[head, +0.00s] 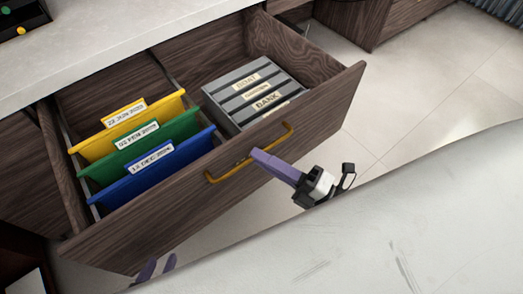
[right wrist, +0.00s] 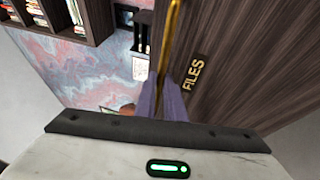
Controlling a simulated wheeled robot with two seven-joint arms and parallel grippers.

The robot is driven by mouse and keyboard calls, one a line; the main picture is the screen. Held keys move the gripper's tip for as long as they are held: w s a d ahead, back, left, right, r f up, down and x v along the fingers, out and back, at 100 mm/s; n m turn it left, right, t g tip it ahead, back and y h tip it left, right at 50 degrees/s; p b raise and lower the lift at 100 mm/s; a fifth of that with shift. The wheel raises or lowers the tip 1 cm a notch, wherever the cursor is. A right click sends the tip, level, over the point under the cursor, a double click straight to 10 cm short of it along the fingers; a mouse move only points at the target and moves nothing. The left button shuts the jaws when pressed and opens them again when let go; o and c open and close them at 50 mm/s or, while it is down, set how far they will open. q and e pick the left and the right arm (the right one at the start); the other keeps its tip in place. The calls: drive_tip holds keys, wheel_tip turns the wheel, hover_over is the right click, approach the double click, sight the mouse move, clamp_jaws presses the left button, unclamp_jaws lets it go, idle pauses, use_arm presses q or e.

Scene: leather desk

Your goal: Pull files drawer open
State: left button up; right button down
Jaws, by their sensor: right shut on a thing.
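The files drawer (head: 310,118) is dark wood and stands pulled out from the desk, its inside showing. Its gold bar handle (head: 222,175) is on the front face; in the right wrist view the handle (right wrist: 171,40) runs up from between my fingers. A "FILES" label (right wrist: 194,72) is on the drawer front beside it. My right gripper (head: 258,156) has purple fingers shut on the handle; it also shows in the right wrist view (right wrist: 165,88). My left gripper (head: 157,266) shows only its purple fingertips, apart and empty, below the drawer's near corner.
The drawer holds yellow (head: 130,125), green (head: 140,147) and blue (head: 150,170) hanging folders and a grey box of labelled files (head: 222,90). The pale desktop (head: 110,45) is above it. Another wooden cabinet (head: 400,22) stands behind. Tiled floor (head: 420,90) is clear at right.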

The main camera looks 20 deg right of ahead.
drive_tip(key=shift+s+d, duration=0.25)
drive_tip(key=shift+s, duration=0.65)
drive_tip(key=c, duration=1.8)
unclamp_jaws()
drive_tip(key=shift+c, duration=0.2)
drive_tip(key=v, duration=1)
drive_tip(key=shift+d, duration=0.1)
